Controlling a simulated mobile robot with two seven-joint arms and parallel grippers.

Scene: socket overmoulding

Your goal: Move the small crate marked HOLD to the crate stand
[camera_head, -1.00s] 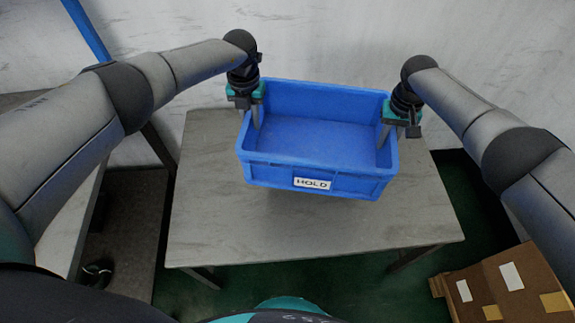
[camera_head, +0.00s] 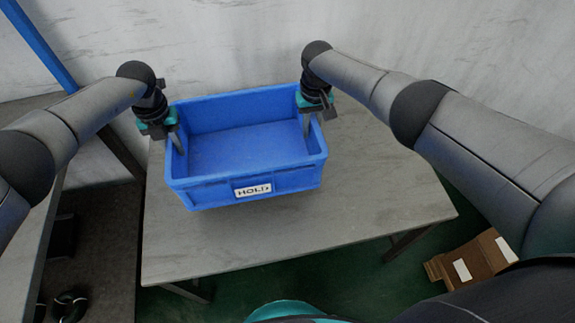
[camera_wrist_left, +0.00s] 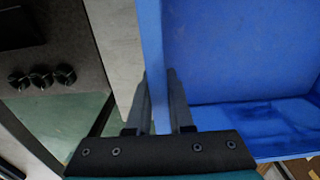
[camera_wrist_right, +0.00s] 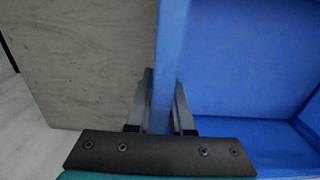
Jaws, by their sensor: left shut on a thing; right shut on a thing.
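The small blue crate marked HOLD (camera_head: 248,180) is over the grey table in the head view, its white label facing me, and its inside looks empty. My left gripper (camera_head: 178,140) is shut on the crate's left wall, one finger inside and one outside; the left wrist view shows the wall between the fingers (camera_wrist_left: 158,95). My right gripper (camera_head: 309,112) is shut on the right wall in the same way, and the right wrist view shows that wall between its fingers (camera_wrist_right: 161,95). Whether the crate's underside touches the table is hard to tell. The crate stand is not one I can identify.
The grey table (camera_head: 370,195) has bare top to the right and in front of the crate. A pale wall (camera_head: 230,40) stands behind. Another surface with a blue post (camera_head: 38,42) is at the left. A cardboard box (camera_head: 475,262) lies on the green floor at the lower right.

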